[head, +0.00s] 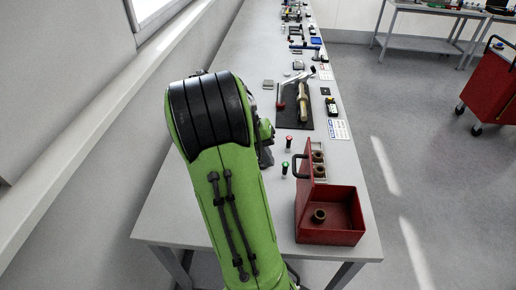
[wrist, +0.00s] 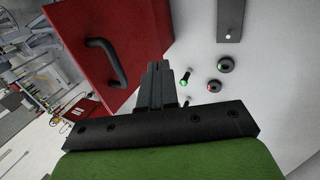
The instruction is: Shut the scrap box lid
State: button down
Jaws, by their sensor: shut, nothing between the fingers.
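The red scrap box (head: 345,237) stands open at the near right of the bench, with a brown ring (head: 319,215) inside. Its red lid (head: 304,196) stands raised along the box's left side, with a dark handle (head: 298,166) on it. In the wrist view the lid's red face (wrist: 150,25) and black handle (wrist: 107,62) fill the upper left. My gripper (wrist: 158,68) is shut and empty, close to the right of the handle in that view. I cannot tell whether it touches the lid.
A green-topped button (head: 285,168) and a red-topped one (head: 289,139) stand on the bench left of the box. A pale tray (head: 306,150) with brown rings is behind it. A dark mat (head: 287,116) with tools lies farther back. The bench's near left is clear.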

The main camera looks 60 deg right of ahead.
jog(key=s, duration=0.1)
jog(key=s+d, duration=0.1)
jog(key=s, duration=0.2)
jog(key=shift+d+p, duration=0.35)
jog(key=shift+d, duration=0.05)
